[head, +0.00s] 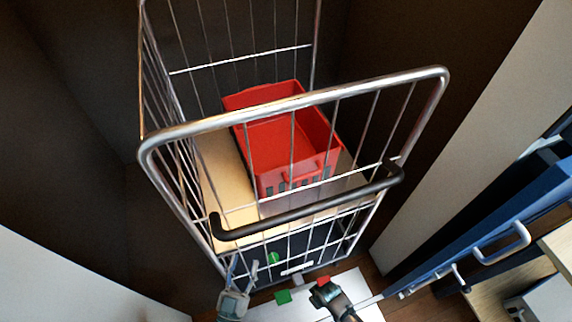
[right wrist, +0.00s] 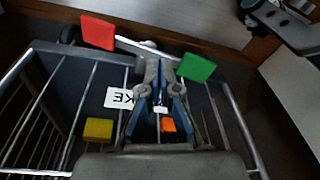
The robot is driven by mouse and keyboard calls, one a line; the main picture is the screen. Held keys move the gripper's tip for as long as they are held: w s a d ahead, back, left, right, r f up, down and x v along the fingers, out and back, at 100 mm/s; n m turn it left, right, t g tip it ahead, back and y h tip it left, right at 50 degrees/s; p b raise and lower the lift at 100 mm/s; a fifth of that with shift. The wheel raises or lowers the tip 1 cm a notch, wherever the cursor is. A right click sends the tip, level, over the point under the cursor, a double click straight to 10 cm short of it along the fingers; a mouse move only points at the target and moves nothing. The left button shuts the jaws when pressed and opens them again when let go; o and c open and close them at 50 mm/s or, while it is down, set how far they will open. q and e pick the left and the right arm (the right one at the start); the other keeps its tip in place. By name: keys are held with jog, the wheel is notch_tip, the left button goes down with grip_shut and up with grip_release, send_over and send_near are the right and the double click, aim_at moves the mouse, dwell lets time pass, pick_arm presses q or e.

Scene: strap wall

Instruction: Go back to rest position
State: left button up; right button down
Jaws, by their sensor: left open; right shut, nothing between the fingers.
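My left gripper (head: 242,275) is at the bottom of the head view, in front of the cart's lower front panel. Its two fingers point up and stand apart, with nothing seen between them. My right gripper (right wrist: 158,75) shows in the right wrist view with its blue-edged fingers closed together and empty. It is in front of dark wire mesh; contact cannot be told. In the head view, part of my right arm shows at the bottom centre, and its fingertips are hard to make out.
A wire roll cart (head: 290,108) with a black handle (head: 310,208) stands ahead, holding a red crate (head: 285,140) on a wooden base (head: 222,170).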

pick_arm(q)
jog(key=s+a+f+g+y+p, duration=0.15)
jog(key=f+g+p, duration=0.25)
jog(key=f, duration=0.4)
jog(key=s+a+f+g+y+p, duration=0.1)
jog(key=s+a+f+g+p, duration=0.25)
jog(key=f, duration=0.55)
jog(key=s+a+f+g+y+p, duration=0.1)
jog(key=s+a+f+g+p, duration=0.1)
jog(key=s+f+g, duration=0.3)
jog(key=s+a+f+g+y+p, duration=0.1)
jog(key=s+a+f+g+p, duration=0.2)
jog(key=s, duration=0.9)
notch_tip(320, 180, down, 4)
jog(key=g+p, duration=0.1)
jog(key=g, duration=0.2)
jog(key=shift+s+y, duration=0.15)
jog(key=shift+y, duration=0.2)
pick_arm(e)
jog(key=s+d+r+m, duration=0.2)
jog(key=s+d+r, duration=0.3)
jog(key=s, duration=0.5)
jog(key=s+d+r+m+h, duration=0.1)
jog(key=s+d+r+m, duration=0.2)
jog(key=s, duration=0.7)
jog(key=shift+d+r+m+t, duration=0.3)
jog(key=shift+d+r+t, duration=0.1)
jog(key=shift+d+r, duration=0.55)
pick_arm(q)
jog(key=shift+a, duration=0.1)
